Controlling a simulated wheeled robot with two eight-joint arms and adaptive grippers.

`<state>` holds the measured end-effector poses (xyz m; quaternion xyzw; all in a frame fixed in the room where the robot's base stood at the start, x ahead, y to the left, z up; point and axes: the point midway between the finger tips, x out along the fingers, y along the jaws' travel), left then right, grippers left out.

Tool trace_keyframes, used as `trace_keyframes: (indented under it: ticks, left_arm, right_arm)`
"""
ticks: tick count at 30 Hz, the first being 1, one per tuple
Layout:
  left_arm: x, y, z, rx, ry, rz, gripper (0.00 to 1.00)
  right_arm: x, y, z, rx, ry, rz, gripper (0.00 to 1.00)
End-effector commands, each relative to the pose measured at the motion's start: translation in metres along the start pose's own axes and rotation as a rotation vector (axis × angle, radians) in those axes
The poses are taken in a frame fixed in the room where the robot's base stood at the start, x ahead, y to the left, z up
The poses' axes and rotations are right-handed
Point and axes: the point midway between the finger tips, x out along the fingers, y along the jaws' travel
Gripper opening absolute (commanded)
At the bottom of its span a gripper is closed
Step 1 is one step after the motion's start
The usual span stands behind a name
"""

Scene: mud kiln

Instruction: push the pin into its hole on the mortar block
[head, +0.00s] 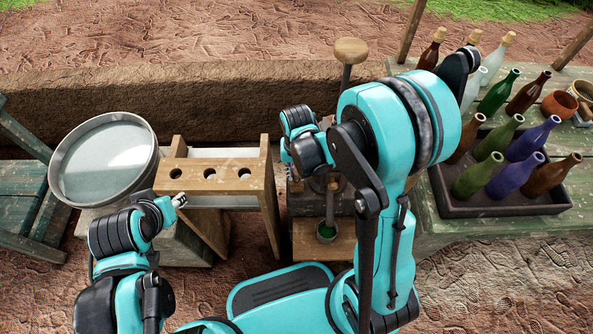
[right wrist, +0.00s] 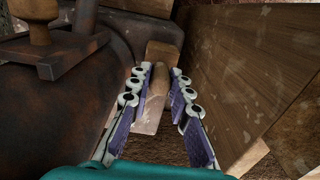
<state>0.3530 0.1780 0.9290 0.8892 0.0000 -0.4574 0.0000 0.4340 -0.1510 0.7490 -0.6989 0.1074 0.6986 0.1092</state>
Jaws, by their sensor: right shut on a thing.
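The mortar block (head: 305,205) is a dark brown body on a wooden base, right of the rack in the head view. My right arm hides much of it. Its dark rusty side (right wrist: 85,85) fills the left of the right wrist view. The pin (right wrist: 153,98) is a pale wooden rod between the purple-padded fingers of my right gripper (right wrist: 163,75), which is shut on it. In the head view my right gripper (head: 295,182) is down at the block's left side. The pin's hole is not visible. My left gripper (head: 180,201) is in front of the rack, its fingers too small to judge.
A wooden rack (head: 230,185) with three holes stands left of the block, close to my right gripper. A round metal pan (head: 103,160) is farther left. A dark crate of bottles (head: 510,205) sits on the right table.

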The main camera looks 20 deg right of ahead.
Motion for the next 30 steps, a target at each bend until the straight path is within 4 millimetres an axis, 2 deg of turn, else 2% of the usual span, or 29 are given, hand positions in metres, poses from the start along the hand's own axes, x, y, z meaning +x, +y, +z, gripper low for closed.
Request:
trace_keyframes:
  ticks: [14, 15, 17, 26, 30]
  left_arm:
    - [0.001, 0.000, 0.001, 0.000, 0.000, 0.000, 0.40]
    - [0.001, 0.000, 0.001, 0.000, 0.000, 0.000, 0.40]
    - [0.001, 0.000, 0.001, 0.000, 0.000, 0.000, 0.40]
    - [0.001, 0.000, 0.001, 0.000, 0.000, 0.000, 0.40]
    - [0.001, 0.000, 0.001, 0.000, 0.000, 0.000, 0.40]
  right_arm:
    - [0.012, 0.000, 0.000, 0.000, 0.000, 0.000, 0.00]
    - [0.012, 0.000, 0.000, 0.000, 0.000, 0.000, 0.27]
    - [0.012, 0.000, 0.000, 0.000, 0.000, 0.000, 0.43]
    - [0.011, 0.000, 0.000, 0.000, 0.000, 0.000, 0.43]
    - [0.002, 0.000, 0.000, 0.000, 0.000, 0.000, 0.43]
